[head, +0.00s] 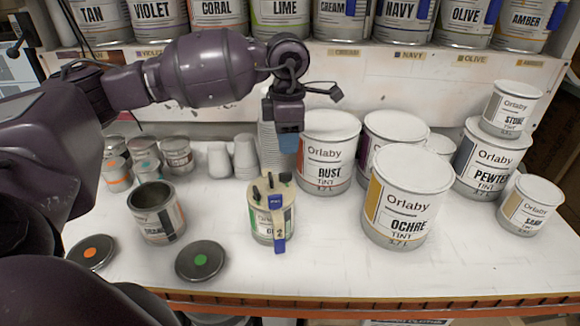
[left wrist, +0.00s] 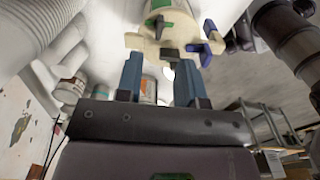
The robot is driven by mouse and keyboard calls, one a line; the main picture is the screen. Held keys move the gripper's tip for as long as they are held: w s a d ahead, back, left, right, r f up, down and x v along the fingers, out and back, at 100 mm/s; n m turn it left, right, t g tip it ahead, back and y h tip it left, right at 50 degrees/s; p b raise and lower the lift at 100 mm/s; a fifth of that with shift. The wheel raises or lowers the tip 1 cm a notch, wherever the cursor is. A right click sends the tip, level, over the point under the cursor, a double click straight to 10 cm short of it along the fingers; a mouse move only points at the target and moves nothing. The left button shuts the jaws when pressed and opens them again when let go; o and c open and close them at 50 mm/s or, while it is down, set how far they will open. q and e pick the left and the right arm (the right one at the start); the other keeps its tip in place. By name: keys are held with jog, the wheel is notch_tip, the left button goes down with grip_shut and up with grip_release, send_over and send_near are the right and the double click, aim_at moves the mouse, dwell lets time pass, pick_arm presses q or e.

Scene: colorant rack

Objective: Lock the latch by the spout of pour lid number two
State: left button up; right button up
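A can with a cream pour lid (head: 272,190) stands on the bench in the head view. My left gripper (head: 289,142) points down above and behind this can, apart from the lid. In the left wrist view, its two blue fingers (left wrist: 158,75) are spread with nothing between them. The pour lid (left wrist: 150,45) appears beyond the fingertips, with a dark latch (left wrist: 169,54) in line with the gap. My right gripper is not in view.
An open can (head: 145,220) stands left of the pour-lid can. Loose lids with a green dot (head: 201,260) and an orange dot (head: 91,252) lie in front. The Rust can (head: 328,165) and Ochre can (head: 405,200) stand right. Stacked white cups (head: 270,150) stand behind.

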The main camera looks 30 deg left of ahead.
aim_at(288, 173)
pick_arm(q)
notch_tip(288, 173, down, 7)
jog(key=shift+r, duration=0.1)
jog(key=shift+f, duration=0.7)
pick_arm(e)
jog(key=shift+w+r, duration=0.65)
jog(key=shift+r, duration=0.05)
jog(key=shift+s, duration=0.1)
pick_arm(q)
grip_shut()
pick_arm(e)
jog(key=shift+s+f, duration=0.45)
